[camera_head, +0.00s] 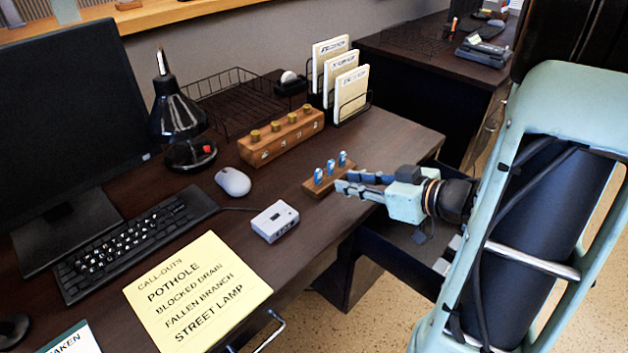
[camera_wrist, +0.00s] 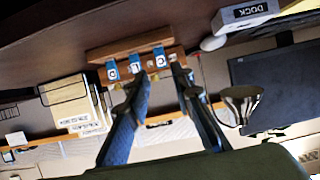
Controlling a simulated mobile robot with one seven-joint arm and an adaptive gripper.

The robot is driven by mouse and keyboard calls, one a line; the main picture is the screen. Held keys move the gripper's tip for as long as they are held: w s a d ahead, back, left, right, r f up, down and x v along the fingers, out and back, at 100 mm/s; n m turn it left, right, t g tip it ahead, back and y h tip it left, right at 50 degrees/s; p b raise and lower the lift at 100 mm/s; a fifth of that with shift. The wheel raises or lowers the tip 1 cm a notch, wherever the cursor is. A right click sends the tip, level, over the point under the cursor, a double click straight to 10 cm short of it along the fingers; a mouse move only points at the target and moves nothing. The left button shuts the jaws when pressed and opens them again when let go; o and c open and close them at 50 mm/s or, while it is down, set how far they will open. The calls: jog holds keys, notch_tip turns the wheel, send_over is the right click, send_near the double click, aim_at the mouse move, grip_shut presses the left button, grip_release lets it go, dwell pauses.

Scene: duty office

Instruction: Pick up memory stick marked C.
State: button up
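Three blue memory sticks stand upright in a small wooden block (camera_head: 318,188) near the desk's right edge. In the wrist view, which is upside down, the sticks show white letter labels. The right stick (camera_wrist: 160,60) seems to be marked C; the middle stick (camera_wrist: 135,64) and left stick (camera_wrist: 112,70) have labels too small to read surely. My gripper (camera_head: 343,180) is open and comes from the right, its fingertips close to the block. In the wrist view, the right stick appears between the two fingers (camera_wrist: 162,76). Nothing is held; contact cannot be told.
A grey dock box (camera_head: 275,221) and a mouse (camera_head: 233,181) lie left of the block. A longer wooden block with brass knobs (camera_head: 283,139) and a file rack (camera_head: 350,106) stand behind. An open drawer (camera_head: 398,252) is below my gripper. A yellow note (camera_head: 198,292) lies in front.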

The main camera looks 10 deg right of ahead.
aim_at(320, 175)
jog(key=b+x, duration=0.1)
jog(key=x, duration=0.4)
jog(key=shift+s, duration=0.1)
jog(key=b+x, duration=0.3)
jog(key=x, duration=0.2)
jog(key=shift+w+a, duration=0.2)
jog(key=shift+w, duration=0.25)
jog(key=shift+r, duration=0.15)
jog(key=c, duration=0.5)
